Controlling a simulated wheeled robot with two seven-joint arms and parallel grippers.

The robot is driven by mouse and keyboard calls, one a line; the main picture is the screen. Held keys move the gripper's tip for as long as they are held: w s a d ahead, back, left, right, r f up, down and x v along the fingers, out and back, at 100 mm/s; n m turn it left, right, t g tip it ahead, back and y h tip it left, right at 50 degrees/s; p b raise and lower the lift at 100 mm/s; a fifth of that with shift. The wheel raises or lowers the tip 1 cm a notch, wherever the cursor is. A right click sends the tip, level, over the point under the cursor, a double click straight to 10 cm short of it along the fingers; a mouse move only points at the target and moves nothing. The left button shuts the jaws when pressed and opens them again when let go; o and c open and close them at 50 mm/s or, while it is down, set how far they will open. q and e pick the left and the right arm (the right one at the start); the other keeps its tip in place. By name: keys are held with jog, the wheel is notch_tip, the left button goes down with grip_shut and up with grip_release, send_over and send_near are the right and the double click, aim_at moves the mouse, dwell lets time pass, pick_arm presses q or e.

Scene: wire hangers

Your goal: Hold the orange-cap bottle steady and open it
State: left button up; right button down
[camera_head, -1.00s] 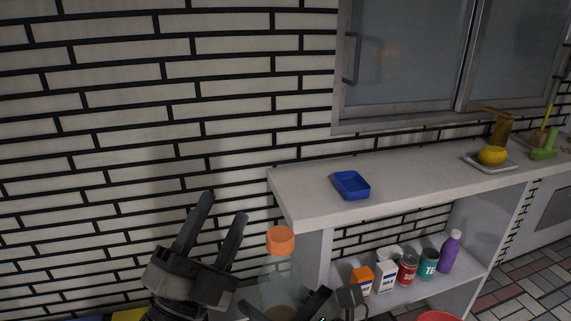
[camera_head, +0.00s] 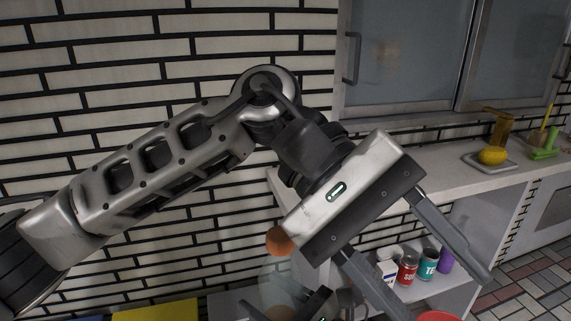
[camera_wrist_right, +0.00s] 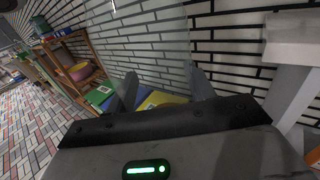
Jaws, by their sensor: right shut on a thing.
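The bottle's orange cap (camera_head: 278,242) shows at the lower middle of the head view, partly covered by my left gripper's body. Its clear body (camera_head: 275,283) is below, upright and see-through. My right gripper (camera_head: 308,306) is at the bottom edge, shut on the bottle body. In the right wrist view the clear bottle (camera_wrist_right: 140,45) stands between the fingers; its cap is out of that view. My left gripper (camera_head: 438,298) reaches across in front, its two fingers spread apart and empty, pointing down and right, past the cap.
A white counter (camera_head: 445,166) runs along the wall, with a yellow item (camera_head: 492,155) on a tray. Below, a shelf holds a red can (camera_head: 407,269), a teal can (camera_head: 428,262) and a purple bottle (camera_head: 446,260). A red round thing (camera_head: 437,316) is at the bottom edge.

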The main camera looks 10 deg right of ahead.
pick_arm(q)
jog(key=w+a+r+m+t+y, duration=0.1)
jog(key=w+a+t+y, duration=0.1)
jog(key=w+t, duration=0.1)
jog(key=w+a+t+y, duration=0.2)
jog(key=w+a+t, duration=0.1)
jog(key=w, duration=0.3)
jog(key=w+a+r+m+t+y, duration=0.1)
jog(key=w+a+t+y, duration=0.1)
jog(key=w+t, duration=0.1)
jog(key=shift+w+a+r+m+t+y, duration=0.15)
jog(key=shift+w+r+y, duration=0.05)
jog(key=shift+w, duration=0.2)
jog(key=shift+w+a+r+m+t+y, duration=0.1)
jog(key=shift+w+r+m+t+y, duration=0.1)
jog(key=shift+w, duration=0.15)
jog(key=shift+w+a+f, duration=0.1)
jog(key=shift+a, duration=0.05)
notch_tip(320, 180, down, 8)
jog(key=shift+r, duration=0.15)
